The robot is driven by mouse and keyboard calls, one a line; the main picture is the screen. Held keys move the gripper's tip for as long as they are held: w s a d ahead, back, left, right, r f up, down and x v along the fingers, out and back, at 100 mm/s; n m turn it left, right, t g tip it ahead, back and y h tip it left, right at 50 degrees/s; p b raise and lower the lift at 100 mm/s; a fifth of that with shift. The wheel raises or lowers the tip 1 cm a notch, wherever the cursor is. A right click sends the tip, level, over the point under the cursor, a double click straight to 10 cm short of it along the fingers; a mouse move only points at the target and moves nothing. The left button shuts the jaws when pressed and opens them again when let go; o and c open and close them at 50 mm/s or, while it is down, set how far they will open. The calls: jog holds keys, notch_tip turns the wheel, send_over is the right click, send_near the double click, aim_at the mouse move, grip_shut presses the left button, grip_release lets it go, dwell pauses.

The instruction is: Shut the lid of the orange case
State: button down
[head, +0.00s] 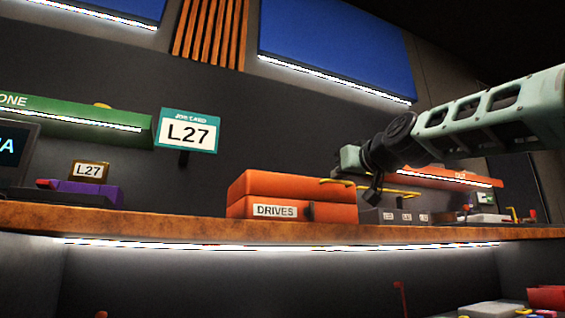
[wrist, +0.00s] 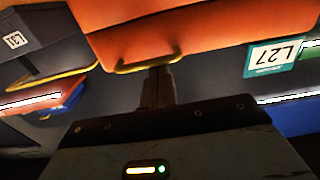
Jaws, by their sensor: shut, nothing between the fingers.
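The orange case (head: 275,208), labelled DRIVES, sits on the brown shelf. Its lid (head: 285,184) lies over the base in the head view, with a dark seam between them; whether it is fully closed I cannot tell. A yellow handle (head: 337,182) sticks out from the lid's right side. In the wrist view the orange case (wrist: 200,22) fills the upper middle, with the yellow handle (wrist: 125,68) below it. My gripper (wrist: 158,72) is shut and empty, its fingertips at the handle; contact is unclear. In the head view my gripper (head: 373,197) is right of the case.
A dark grey box (head: 395,216) with small labels and a yellow bar stands right of the case. A purple case (head: 85,192) is at the left. An L27 job card (head: 188,131) stands behind. The shelf (head: 150,225) has free room left of the case.

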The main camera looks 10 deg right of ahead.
jog(key=shift+f+b, duration=0.5)
jog(key=shift+f, duration=0.55)
notch_tip(320, 180, up, 6)
jog(key=s+f+p, duration=0.1)
jog(key=p, duration=0.4)
jog(key=s+d+f+b, duration=0.3)
jog(key=s+f+b, duration=0.1)
jog(key=s, duration=0.4)
jog(key=shift+s+f+b, duration=0.15)
jog(key=shift+s+b, duration=0.2)
jog(key=shift+b, duration=0.15)
